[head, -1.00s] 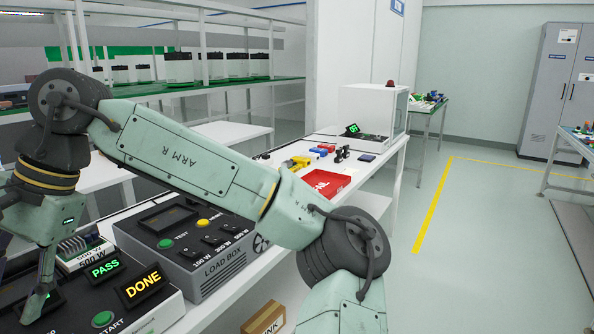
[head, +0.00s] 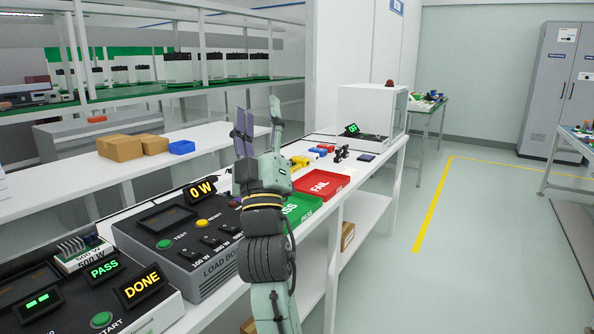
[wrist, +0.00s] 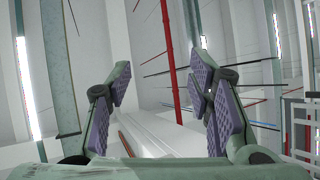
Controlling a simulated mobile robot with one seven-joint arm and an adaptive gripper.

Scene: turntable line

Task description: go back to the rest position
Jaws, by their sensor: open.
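My gripper (head: 256,132) points upward in the head view, raised above the load box and the trays, with nothing between its fingers. In the wrist view my gripper (wrist: 160,100) is open, its two purple-padded fingers wide apart, facing the ceiling and walls. My arm stands folded upright over the near edge of the bench.
A load box (head: 185,240) with a "0 W" display and a tester (head: 110,300) showing PASS and DONE stand at lower left. A green tray (head: 302,208) and a red FAIL tray (head: 322,184) lie behind my arm. The floor (head: 450,270) at right is clear.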

